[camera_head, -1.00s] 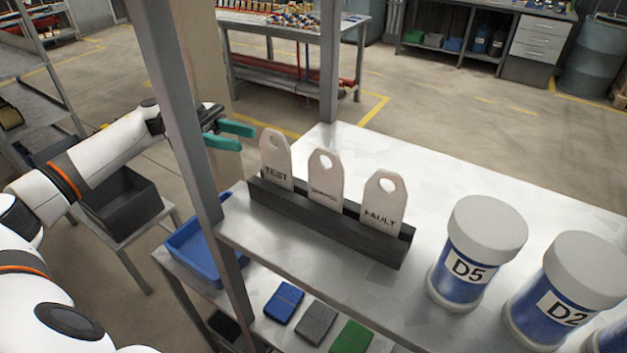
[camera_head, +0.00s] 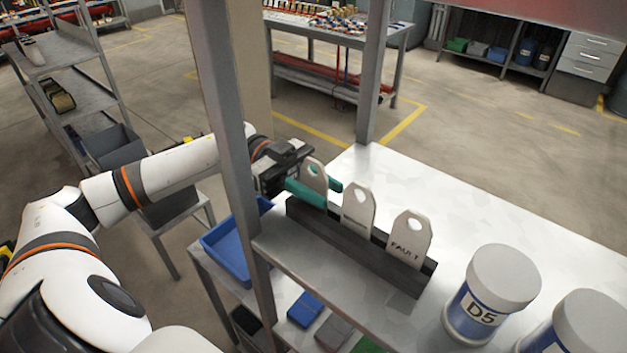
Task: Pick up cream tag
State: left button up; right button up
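Three cream tags with a hole near the top stand upright in a dark slotted rack (camera_head: 350,246) on a pale shelf. The left tag (camera_head: 315,171) is partly hidden by my gripper; the middle tag (camera_head: 357,207) and the right tag (camera_head: 409,238), marked "FAULT", are clear of it. My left gripper (camera_head: 332,195) has its teal fingers on either side of the left tag, one in front and one behind. The fingers look spread; whether either touches the tag is unclear. My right gripper is out of view.
White-lidded blue jars, "D5" (camera_head: 480,300) and one beside it (camera_head: 575,325), stand right of the rack. A grey shelf post (camera_head: 235,150) rises close by my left forearm. A blue tray (camera_head: 228,248) sits lower left. The shelf behind the rack is clear.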

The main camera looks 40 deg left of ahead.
pick_arm(q)
jog(key=shift+d, duration=0.4)
grip_shut()
